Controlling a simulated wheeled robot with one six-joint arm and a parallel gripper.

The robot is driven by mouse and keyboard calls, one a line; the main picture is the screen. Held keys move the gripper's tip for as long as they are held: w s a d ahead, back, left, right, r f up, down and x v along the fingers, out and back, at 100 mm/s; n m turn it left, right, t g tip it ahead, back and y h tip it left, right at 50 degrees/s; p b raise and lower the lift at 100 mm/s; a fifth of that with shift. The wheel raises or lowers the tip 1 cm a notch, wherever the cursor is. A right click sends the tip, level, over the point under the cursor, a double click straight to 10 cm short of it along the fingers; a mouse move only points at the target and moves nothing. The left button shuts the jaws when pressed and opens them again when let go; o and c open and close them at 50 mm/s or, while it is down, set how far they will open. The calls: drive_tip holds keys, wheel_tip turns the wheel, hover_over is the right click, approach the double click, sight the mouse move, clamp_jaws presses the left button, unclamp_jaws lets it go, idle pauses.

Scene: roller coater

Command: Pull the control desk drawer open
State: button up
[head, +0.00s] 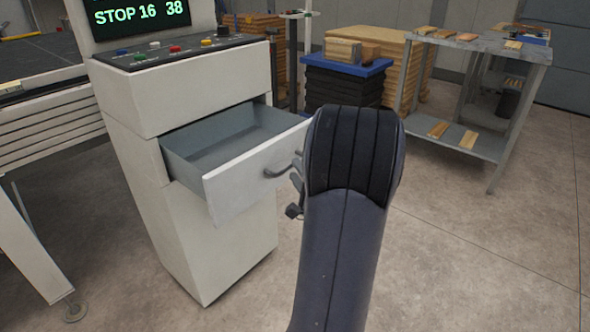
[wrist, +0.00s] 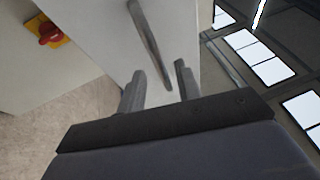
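The control desk (head: 190,95) is a pale cabinet with a sloped button panel and a lit display. Its drawer (head: 245,182) stands well out of the body, and its empty grey inside shows. A dark bar handle (head: 283,168) is on the drawer's front; it also shows in the wrist view (wrist: 148,40). My gripper (wrist: 159,68) is open, its two fingers apart. The handle's near end lies in line with the gap between them; I cannot tell whether they touch it. In the head view my arm hides most of the gripper, right beside the handle.
A red knob on a yellow plate (wrist: 50,33) sits at the wrist view's upper left. A blue-topped stack (head: 348,70) and a metal workbench (head: 475,50) with wooden pieces stand behind. A roller machine (head: 45,115) is on the left. Floor at right front is clear.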

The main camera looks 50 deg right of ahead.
drive_tip(key=v, duration=0.9)
drive_tip(key=shift+p, duration=0.4)
drive_tip(key=shift+b+x, duration=0.7)
drive_tip(key=shift+x, duration=5.2)
drive_tip(key=shift+a+f, duration=0.1)
drive_tip(key=shift+a, duration=0.15)
